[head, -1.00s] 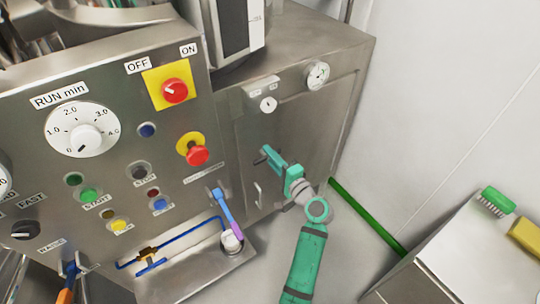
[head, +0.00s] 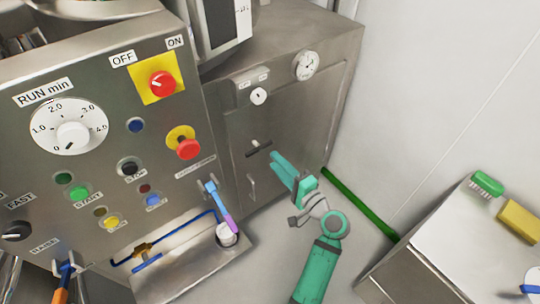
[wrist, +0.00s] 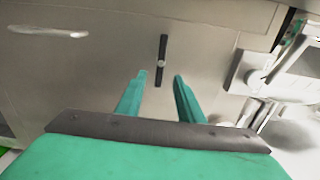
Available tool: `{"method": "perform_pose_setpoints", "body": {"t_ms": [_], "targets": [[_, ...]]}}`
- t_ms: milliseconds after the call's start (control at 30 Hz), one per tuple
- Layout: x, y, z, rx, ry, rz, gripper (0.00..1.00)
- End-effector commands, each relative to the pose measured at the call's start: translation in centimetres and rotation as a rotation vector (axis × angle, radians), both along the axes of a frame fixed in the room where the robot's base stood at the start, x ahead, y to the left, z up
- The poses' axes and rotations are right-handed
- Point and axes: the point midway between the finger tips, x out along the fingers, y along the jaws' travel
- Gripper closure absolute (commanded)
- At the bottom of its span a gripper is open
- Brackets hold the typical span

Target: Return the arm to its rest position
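My teal gripper (head: 280,164) is in front of the steel cabinet door (head: 305,125), a little to the right of a small dark turn handle (head: 258,149). In the wrist view the two fingers (wrist: 159,78) stand apart with nothing between them, and the handle (wrist: 162,62) shows beyond their tips. The gripper looks clear of the handle. My arm reaches in from the bottom of the head view, bent at the wrist.
The control panel (head: 108,128) with knobs and buttons stands to the left, above a steel ledge (head: 195,262). A grey-topped bench (head: 465,245) with a green brush (head: 487,184) and a yellow block (head: 518,221) is at the right. Open floor lies between ledge and bench.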

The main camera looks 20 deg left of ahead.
Motion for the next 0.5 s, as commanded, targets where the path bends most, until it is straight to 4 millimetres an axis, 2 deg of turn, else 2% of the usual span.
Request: {"method": "perform_pose_setpoints", "body": {"t_ms": [200, 500], "targets": [[-0.98, -1.21, -0.03, 0.001, 0.001, 0.000, 0.66], [-1.04, -1.27, -0.02, 0.001, 0.001, 0.001, 0.66]]}}
